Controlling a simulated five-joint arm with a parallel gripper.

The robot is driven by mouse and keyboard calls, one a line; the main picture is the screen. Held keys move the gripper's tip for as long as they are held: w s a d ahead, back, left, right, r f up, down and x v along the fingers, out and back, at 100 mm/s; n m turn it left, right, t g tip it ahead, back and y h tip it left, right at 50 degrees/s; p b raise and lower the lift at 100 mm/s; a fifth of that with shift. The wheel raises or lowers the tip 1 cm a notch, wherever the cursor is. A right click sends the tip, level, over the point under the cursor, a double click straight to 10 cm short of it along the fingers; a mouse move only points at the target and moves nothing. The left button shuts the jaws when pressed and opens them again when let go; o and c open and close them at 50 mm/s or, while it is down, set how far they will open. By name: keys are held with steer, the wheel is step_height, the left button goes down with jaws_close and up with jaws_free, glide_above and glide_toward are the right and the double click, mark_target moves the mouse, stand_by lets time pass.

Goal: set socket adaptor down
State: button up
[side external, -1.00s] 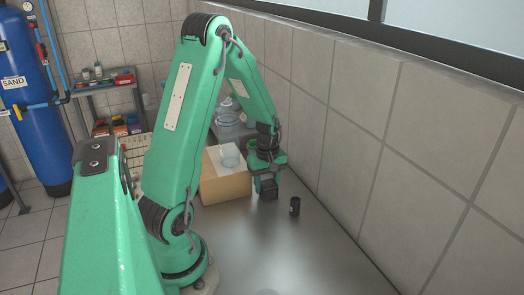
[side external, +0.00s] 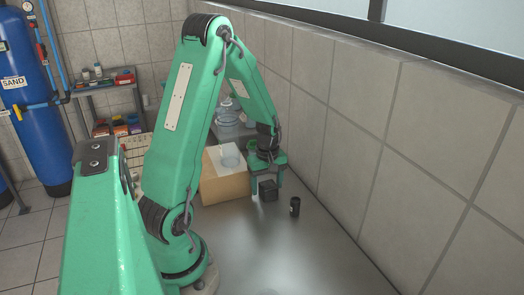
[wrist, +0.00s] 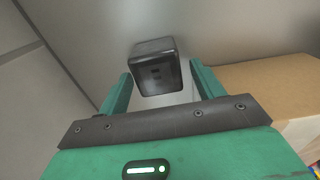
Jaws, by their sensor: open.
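The socket adaptor (side external: 268,191) is a small black block. In the wrist view the adaptor (wrist: 156,68) shows between the spread fingers, with a gap visible to the right finger. Its dark face has small recesses. The gap to the left finger is hard to judge.
A cardboard box (side external: 226,184) with a clear container on top stands just left of my gripper. A tiled wall (side external: 400,150) runs along the right. The front worktop is clear.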

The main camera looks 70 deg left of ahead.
mark_target(267, 183)
step_height(267, 183, up, 12)
stand_by(0.7)
steer(key=shift+d+r, duration=0.1)
steer(key=shift+r, duration=0.05)
stand_by(0.4)
steer(key=s+d+r+m+t, duration=0.2)
steer(key=s+d+r+m, duration=0.2)
steer(key=d+m, duration=0.5)
steer(key=s+d+r+m+t, duration=0.3)
steer(key=d+r+m, duration=0.3)
steer(key=d+m, duration=0.3)
steer(key=s+d, duration=0.1)
steer(key=d, duration=0.1)
steer(key=shift+s+d+r+t, duration=0.2)
steer(key=shift+d+r+t, duration=0.1)
steer(key=shift+d+r, duration=0.1)
steer(key=shift+o, duration=0.4)
